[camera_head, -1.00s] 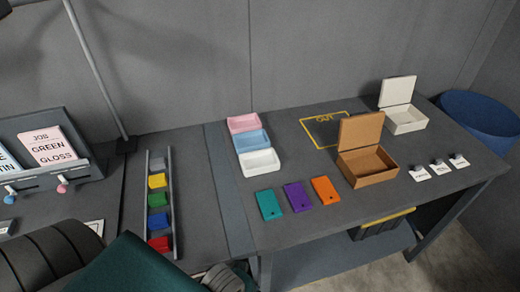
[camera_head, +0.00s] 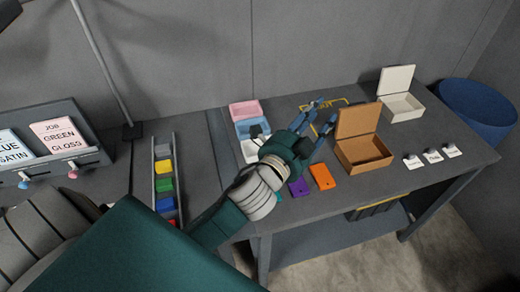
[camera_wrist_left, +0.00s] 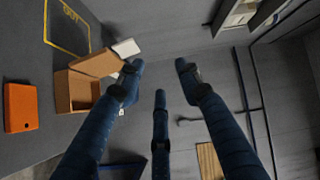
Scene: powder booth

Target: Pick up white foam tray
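The white foam tray (camera_head: 249,151) is at the near end of a row of three trays on the table, in front of the blue tray (camera_head: 244,127) and the pink tray (camera_head: 243,108). It is partly hidden by my left gripper (camera_head: 322,115), which reaches over the table to its right with fingers spread and nothing between them. In the left wrist view, the gripper (camera_wrist_left: 160,78) is open and empty; the white foam tray is not seen there. My right gripper is not in view.
An open brown box (camera_head: 366,154) stands right of the gripper, with an open cream box (camera_head: 401,107) behind. Purple (camera_head: 299,187) and orange (camera_head: 322,176) plates lie in front. A yellow outlined area (camera_head: 341,101) is at the back; a blue bin (camera_head: 478,108) stands right.

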